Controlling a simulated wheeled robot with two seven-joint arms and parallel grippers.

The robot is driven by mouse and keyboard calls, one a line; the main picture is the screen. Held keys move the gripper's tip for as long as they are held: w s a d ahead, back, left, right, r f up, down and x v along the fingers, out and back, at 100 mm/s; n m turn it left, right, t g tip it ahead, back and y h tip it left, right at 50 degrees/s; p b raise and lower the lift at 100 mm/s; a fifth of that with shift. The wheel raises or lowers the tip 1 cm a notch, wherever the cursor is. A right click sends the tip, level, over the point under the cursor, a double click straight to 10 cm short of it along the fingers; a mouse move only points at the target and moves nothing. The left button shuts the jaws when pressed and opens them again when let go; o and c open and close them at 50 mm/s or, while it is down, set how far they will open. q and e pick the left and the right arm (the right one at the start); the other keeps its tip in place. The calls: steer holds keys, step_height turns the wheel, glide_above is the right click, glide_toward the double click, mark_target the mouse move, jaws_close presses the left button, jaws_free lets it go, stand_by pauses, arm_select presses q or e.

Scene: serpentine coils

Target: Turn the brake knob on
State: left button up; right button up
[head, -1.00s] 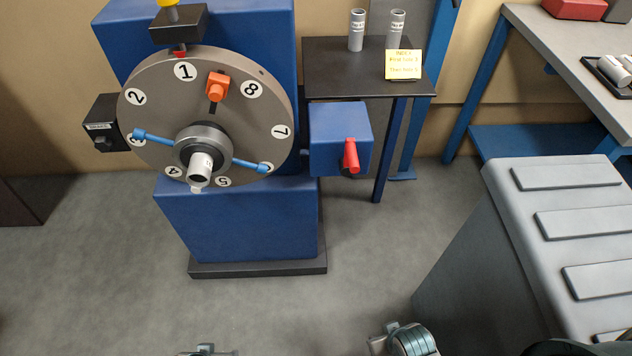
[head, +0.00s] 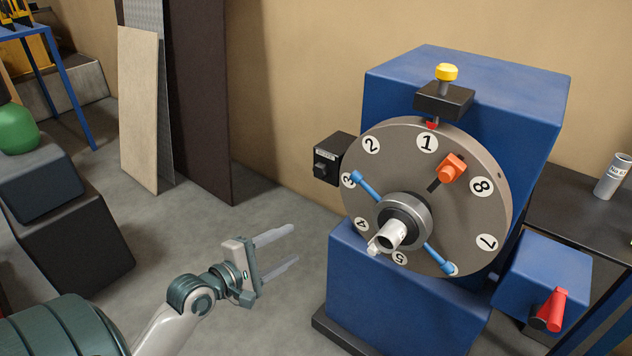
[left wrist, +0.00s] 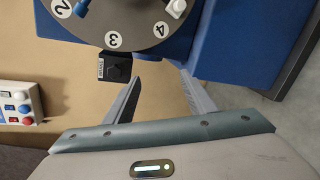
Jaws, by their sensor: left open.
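The brake knob (head: 321,170) is a small black knob on the front of a black box (head: 343,150) with a white label. The box sits at the left side of the blue machine, beside the numbered dial (head: 470,200). The left wrist view shows the same black box with its label (left wrist: 100,68) just ahead of and left of the fingers. My left gripper (head: 292,245) is open and empty, lower and to the left of the box, apart from it. Its spread fingers also show in the left wrist view (left wrist: 162,77). My right gripper is out of view.
The dial carries an orange block (head: 453,168), a blue bar and a grey hub (head: 404,222). A blue box with a red handle (head: 551,309) stands to the right. Panels (head: 140,110) lean on the wall. The floor between them and the machine is clear.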

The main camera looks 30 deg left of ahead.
mark_target(318, 173)
arm_select(q)
steer(key=w+a+r+n+t, duration=0.1)
steer(key=a+r+n+t, duration=0.1)
steer(key=a+r+n, duration=0.3)
step_height(318, 173, up, 2)
steer(key=shift+w+a+r+n+t+y, duration=0.2)
steer(key=shift+w+a+n+t+y, duration=0.1)
steer(key=shift+t, duration=0.1)
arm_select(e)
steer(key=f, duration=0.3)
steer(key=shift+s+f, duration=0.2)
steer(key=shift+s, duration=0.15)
arm_select(q)
steer(key=shift+w+d, duration=0.1)
steer(key=shift+w, duration=0.05)
steer(key=w, duration=1)
steer(key=w+d, duration=0.1)
steer(key=w, duration=0.5)
steer(key=shift+d, duration=0.1)
steer(key=shift+w, duration=0.55)
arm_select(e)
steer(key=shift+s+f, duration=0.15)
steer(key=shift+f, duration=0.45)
arm_select(q)
steer(key=shift+d, duration=0.1)
steer(key=c, duration=1)
steer(key=shift+c, duration=0.2)
steer(key=shift+p, duration=0.4)
